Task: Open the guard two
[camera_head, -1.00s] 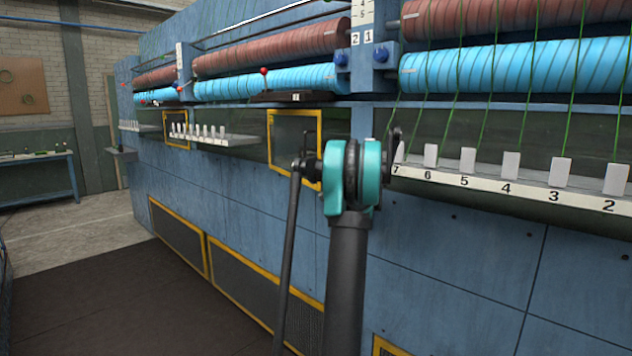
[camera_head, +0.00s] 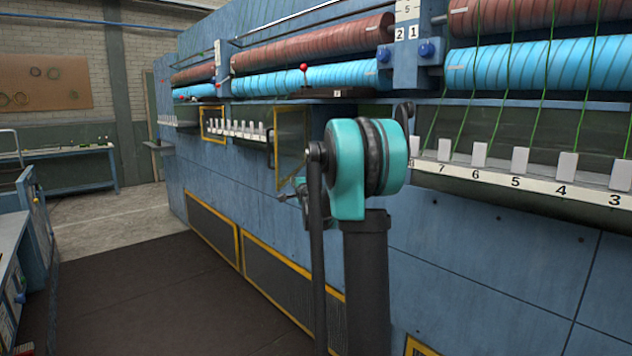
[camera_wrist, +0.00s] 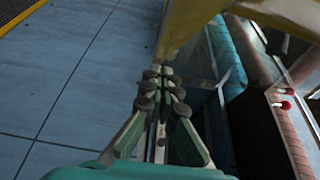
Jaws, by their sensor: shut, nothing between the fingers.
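A guard, a clear dark panel in a yellow frame (camera_head: 276,178), stands swung out from the blue machine in the head view, left of my arm. Its dark handle (camera_head: 270,149) is on the free left edge. I cannot read a number on it. My gripper (camera_head: 286,197) is just below the panel, partly hidden behind my arm's dark link. In the wrist view my gripper (camera_wrist: 163,75) is shut and empty, its fingertips close to the yellow frame (camera_wrist: 185,22). I cannot tell whether they touch.
Another yellow-framed guard (camera_head: 212,138) is farther left, beside a row of white tabs (camera_head: 238,130). A numbered ledge (camera_head: 540,185) juts out on the right. Red (camera_head: 303,68) and blue knobs (camera_head: 427,50) are above. The dark floor mat (camera_head: 150,290) is clear.

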